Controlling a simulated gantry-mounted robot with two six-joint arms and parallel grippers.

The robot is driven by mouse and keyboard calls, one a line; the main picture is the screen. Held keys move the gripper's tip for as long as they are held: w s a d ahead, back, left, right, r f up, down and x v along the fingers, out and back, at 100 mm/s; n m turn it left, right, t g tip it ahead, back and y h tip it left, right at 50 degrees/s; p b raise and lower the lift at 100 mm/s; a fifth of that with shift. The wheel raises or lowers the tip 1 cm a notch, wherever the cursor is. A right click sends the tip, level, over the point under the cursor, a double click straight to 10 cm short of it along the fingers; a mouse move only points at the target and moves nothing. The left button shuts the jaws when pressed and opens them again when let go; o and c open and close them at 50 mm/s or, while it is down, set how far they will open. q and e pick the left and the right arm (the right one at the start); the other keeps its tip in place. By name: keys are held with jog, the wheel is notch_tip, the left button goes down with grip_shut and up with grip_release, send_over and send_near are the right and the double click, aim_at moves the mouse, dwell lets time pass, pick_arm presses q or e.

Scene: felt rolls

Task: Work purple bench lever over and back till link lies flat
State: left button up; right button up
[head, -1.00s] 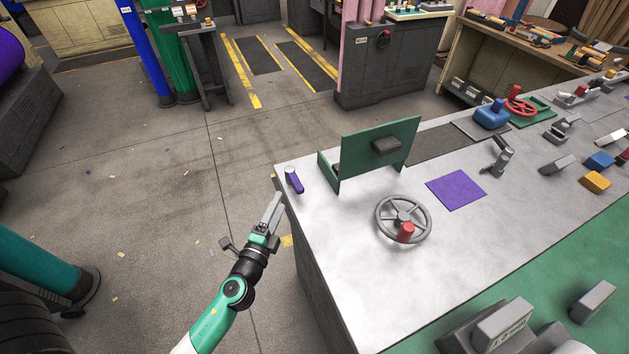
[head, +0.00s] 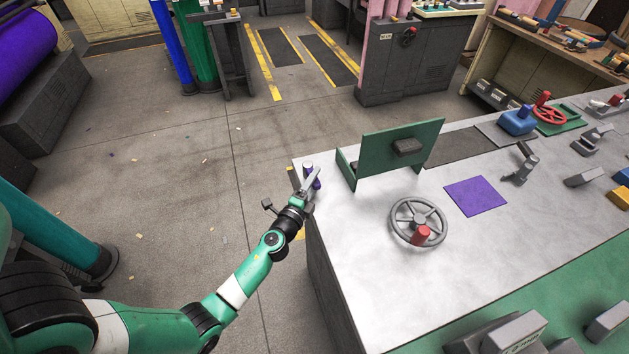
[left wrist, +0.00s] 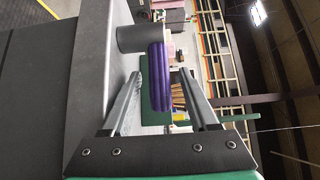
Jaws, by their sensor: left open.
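In the left wrist view the purple lever (left wrist: 160,75) lies between the two spread fingers of the gripper (left wrist: 162,88), with the grey cylinder (left wrist: 138,38) beyond. The fingers are open, and I cannot tell whether either touches the lever. No link can be made out. My right gripper is not in view.
A green bracket plate (head: 395,148) with a grey block stands just right of the lever. A grey handwheel (head: 419,222) with a red knob and a flat purple square (head: 475,196) lie farther right. The floor left of the bench is open.

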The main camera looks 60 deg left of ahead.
pick_arm(q)
grip_shut()
dwell(0.3)
dwell(1.1)
